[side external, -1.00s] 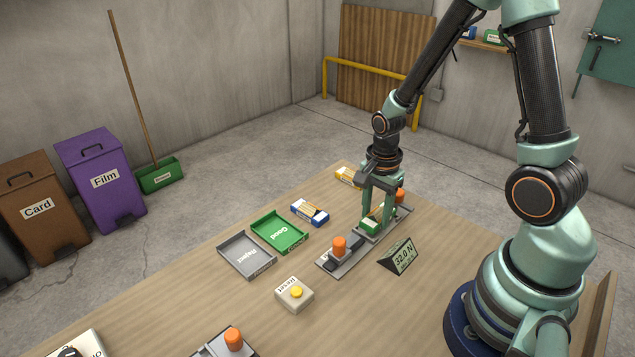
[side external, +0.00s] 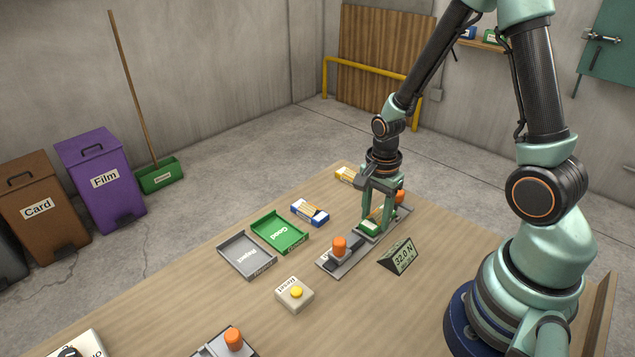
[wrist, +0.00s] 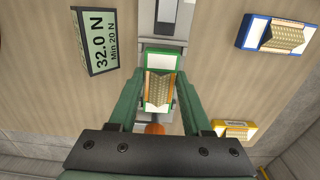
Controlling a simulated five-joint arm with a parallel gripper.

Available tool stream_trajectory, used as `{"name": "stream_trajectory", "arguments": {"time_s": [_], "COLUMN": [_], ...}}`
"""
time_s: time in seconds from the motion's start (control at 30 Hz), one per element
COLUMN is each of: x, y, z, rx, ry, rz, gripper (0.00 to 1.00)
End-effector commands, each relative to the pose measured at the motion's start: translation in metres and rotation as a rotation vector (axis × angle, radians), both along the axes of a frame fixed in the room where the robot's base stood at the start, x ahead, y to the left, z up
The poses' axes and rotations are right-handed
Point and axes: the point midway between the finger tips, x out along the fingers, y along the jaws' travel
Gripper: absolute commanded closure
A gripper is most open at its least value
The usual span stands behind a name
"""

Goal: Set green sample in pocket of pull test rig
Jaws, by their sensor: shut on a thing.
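The green sample (wrist: 160,90) is a green-edged block with a tan ribbed strip and a white face. My gripper (wrist: 160,98) is shut on it, one finger on each side. In the side external view my gripper (side external: 377,228) points down over the far half of the pull test rig, and the green sample (side external: 369,228) shows low between the fingers. The pull test rig (side external: 335,267) is a long grey base with an orange knob at each end. The sample is at or just over the rig's pocket; the fingers hide whether it is fully seated.
A display reading 32.0 N (side external: 398,256) stands close beside the rig. A blue sample (side external: 310,212) and a yellow sample (side external: 348,176) lie nearby. The green Good tray (side external: 300,245), grey Reject tray (side external: 232,252) and Reset button (side external: 296,293) are left of the rig.

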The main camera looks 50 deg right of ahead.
Motion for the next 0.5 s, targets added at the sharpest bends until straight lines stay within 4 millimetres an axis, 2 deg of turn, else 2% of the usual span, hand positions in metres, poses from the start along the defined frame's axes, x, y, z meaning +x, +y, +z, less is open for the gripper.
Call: {"name": "stream_trajectory", "arguments": {"time_s": [0.5], "x": [0.0], "y": [0.0], "z": [-0.0071], "rx": [0.0], "ry": [0.0], "rz": [0.0], "gripper": [1.0]}}
